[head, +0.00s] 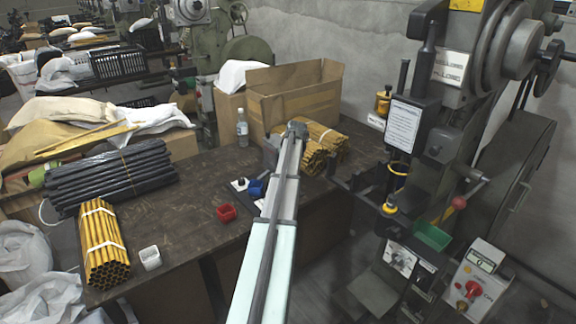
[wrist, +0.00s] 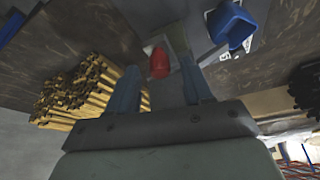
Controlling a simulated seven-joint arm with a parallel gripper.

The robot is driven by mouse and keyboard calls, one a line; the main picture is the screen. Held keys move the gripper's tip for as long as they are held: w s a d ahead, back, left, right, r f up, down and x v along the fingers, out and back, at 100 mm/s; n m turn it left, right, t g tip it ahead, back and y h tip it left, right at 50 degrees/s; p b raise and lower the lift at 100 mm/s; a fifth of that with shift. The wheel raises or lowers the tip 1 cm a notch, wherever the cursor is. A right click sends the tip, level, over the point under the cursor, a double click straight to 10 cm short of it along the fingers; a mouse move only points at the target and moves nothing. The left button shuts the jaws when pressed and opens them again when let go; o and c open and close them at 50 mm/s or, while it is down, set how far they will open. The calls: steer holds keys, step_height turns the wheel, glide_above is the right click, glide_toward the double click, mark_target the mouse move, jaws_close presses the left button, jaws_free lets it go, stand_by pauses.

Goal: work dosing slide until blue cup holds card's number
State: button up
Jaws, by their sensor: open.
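The blue cup (head: 257,188) stands on a dark board on the workbench, just left of my arm; it also shows at the top of the wrist view (wrist: 231,25). In the head view my arm hides the gripper and most of the device. The cup's contents are not visible.
Bundles of yellow tubes (head: 318,150) lie behind my arm, near a cardboard box (head: 295,95). A bottle (head: 242,129) stands behind, and a press (head: 430,130) at right.

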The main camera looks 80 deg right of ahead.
steer(key=shift+d+f, duration=0.1)
steer(key=shift+f, duration=0.05)
steer(key=shift+c, duration=0.5)
jaws_close()
